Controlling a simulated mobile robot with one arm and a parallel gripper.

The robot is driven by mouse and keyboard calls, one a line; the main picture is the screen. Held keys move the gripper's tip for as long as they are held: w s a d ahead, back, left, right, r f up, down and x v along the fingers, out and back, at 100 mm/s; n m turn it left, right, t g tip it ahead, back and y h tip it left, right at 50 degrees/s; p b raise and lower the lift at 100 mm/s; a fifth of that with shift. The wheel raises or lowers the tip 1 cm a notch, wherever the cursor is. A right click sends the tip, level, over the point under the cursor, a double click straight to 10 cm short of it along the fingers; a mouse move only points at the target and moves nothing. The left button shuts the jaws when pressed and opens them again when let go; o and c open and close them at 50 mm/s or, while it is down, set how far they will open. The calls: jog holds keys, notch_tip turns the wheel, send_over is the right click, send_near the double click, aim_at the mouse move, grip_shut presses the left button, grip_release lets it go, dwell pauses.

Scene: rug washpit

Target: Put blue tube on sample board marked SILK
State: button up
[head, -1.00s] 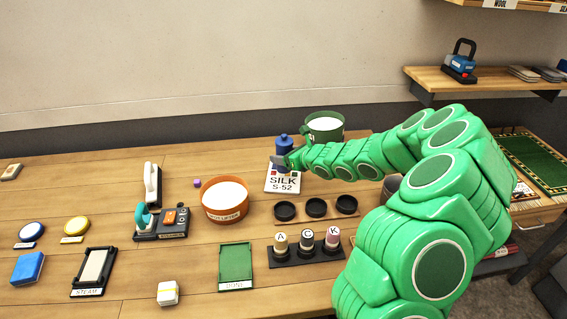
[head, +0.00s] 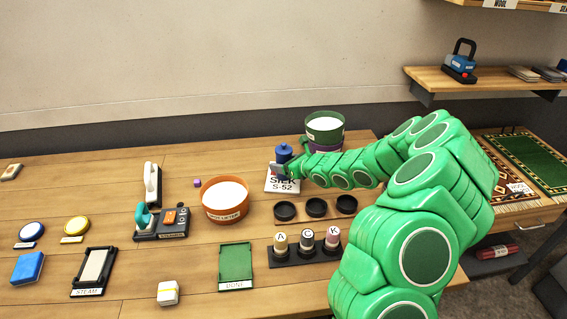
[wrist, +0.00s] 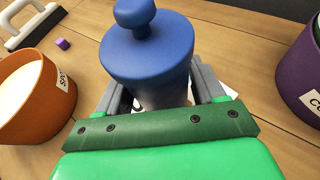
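The blue tube (head: 284,152), with a round knob on top, is upright at the board marked SILK. It also shows large in the wrist view (wrist: 148,50), between two grey fingers. My gripper (head: 280,168) is shut on the tube, low on its body. The sample board marked SILK S-52 (head: 283,187) is a white card on the table. The gripper covers its upper part and the tops of the letters SILK. The tube's base is hidden, so I cannot tell whether it touches the board.
An orange tub (head: 225,212) of white powder stands left of the board. A green tub (head: 325,124) stands behind right, above a purple one (head: 325,144). Black round cups (head: 316,207) and a rack of lettered bottles (head: 306,252) are in front.

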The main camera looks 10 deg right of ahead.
jog(key=shift+o, duration=1.4)
